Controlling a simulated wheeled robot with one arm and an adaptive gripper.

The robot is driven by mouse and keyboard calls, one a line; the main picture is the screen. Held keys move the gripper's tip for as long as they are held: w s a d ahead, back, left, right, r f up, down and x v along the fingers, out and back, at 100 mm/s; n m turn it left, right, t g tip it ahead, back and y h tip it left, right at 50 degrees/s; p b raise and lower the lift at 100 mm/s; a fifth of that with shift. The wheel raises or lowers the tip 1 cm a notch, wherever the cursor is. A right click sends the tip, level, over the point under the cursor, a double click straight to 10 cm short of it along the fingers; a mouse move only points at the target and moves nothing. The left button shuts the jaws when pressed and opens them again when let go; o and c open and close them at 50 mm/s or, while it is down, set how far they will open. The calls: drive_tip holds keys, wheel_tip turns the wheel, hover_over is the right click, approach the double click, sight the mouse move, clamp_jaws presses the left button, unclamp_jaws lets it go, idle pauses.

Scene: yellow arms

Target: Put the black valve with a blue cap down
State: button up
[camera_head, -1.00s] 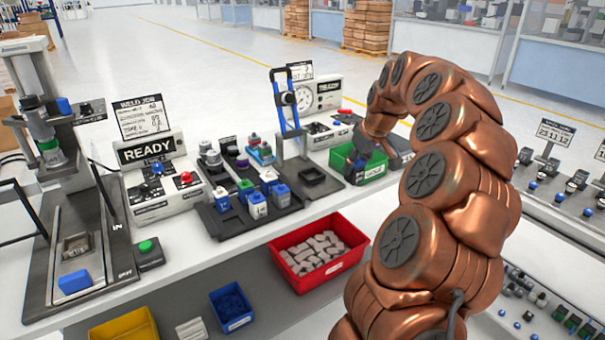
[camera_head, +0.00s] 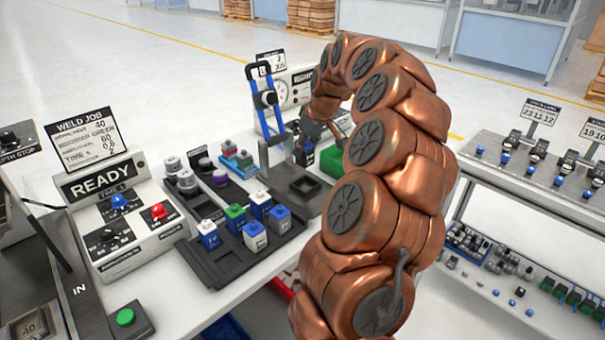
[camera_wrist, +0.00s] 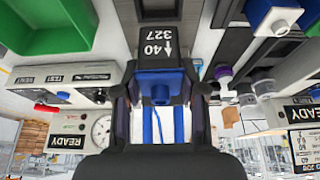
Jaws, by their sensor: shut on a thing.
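My gripper (camera_head: 307,146) is partly hidden by my copper arm in the head view. It is just left of the green bin (camera_head: 332,160), above or close to the black test fixture (camera_head: 305,206) with its square recess. In the wrist view, my gripper (camera_wrist: 160,78) is shut on the black valve (camera_wrist: 157,42), which has a blue cap (camera_wrist: 158,84) between the fingers. White "40 327" markings show on the valve's body. I cannot tell whether the valve touches the surface below.
A black tray (camera_head: 212,275) with several capped valves lies left of the fixture. A blue-handled press (camera_head: 262,95) and a dial tester (camera_head: 300,85) stand behind it. The READY weld box (camera_head: 118,215) is farther left. A shelf rack (camera_head: 530,190) stands at right.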

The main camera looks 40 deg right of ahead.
sight(308, 166)
drive_tip(key=shift+f+p, duration=0.8)
drive_tip(key=shift+f, duration=3.3)
drive_tip(key=shift+f, duration=0.2)
drive_tip(key=o, duration=1.2)
drive_tip(key=shift+r, duration=0.1)
drive_tip(key=shift+s+r, duration=0.1)
drive_tip(key=shift+r, duration=0.25)
drive_tip(key=b+v, duration=0.2)
drive_tip(key=v, duration=0.9)
drive_tip(key=shift+s+a+r, duration=0.1)
drive_tip(key=shift+r, duration=0.15)
